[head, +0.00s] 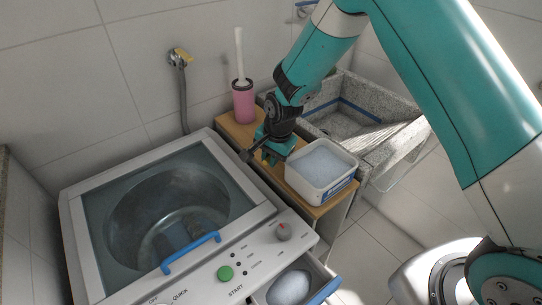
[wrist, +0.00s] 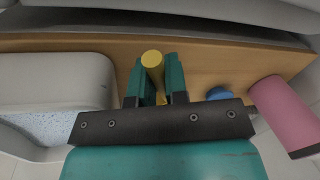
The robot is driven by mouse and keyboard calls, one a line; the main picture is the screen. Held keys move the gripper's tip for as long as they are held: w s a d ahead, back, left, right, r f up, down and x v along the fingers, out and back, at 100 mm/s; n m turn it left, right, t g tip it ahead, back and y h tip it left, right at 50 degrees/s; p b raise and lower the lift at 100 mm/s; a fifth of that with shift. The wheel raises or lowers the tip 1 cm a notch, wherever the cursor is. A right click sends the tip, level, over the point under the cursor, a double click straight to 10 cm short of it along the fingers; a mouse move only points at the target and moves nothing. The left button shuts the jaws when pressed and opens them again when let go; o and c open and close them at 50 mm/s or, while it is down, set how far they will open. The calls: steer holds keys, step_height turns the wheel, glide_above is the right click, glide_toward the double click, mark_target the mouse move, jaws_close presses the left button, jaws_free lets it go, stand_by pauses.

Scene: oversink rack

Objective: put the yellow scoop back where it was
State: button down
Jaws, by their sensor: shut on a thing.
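My gripper (wrist: 160,95) is shut on the yellow scoop (wrist: 153,62), whose rounded yellow end shows between the green fingers in the wrist view. The rest of the scoop is hidden by the gripper. In the head view my gripper (head: 272,158) is low over the wooden shelf, just left of the white tub (head: 338,188) of pale powder, and the scoop cannot be made out there. In the wrist view the tub (wrist: 60,82) is left of the gripper. I cannot tell whether the scoop touches the shelf.
The narrow wooden shelf (head: 240,136) runs between the washing machine (head: 105,262) and the stone sink (head: 395,110). A pink brush holder (head: 243,104) stands at its far end. A small blue object (wrist: 219,93) lies near the holder. The machine's drawer (head: 262,297) is open, with powder inside.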

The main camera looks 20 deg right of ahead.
steer(key=shift+f, duration=0.25)
steer(key=c, duration=1.1)
jaws_free()
steer(key=shift+c, duration=0.2)
steer(key=s+r+n+b, duration=0.1)
steer(key=s+r+n, duration=0.35)
steer(key=r, duration=1.15)
steer(key=s+r+n+y, duration=0.1)
steer(key=s+r+n, duration=0.2)
steer(key=s, duration=0.5)
steer(key=s+r+n+g+y, duration=0.1)
steer(key=s+r+n, duration=0.2)
steer(key=s+n, duration=0.2)
steer(key=s+r+n, duration=0.3)
steer(key=s+n, duration=0.1)
steer(key=s, duration=0.7)
steer(key=shift+s+d+g+y, duration=0.15)
steer(key=shift+d+g+y, duration=0.15)
steer(key=shift+y, duration=0.1)
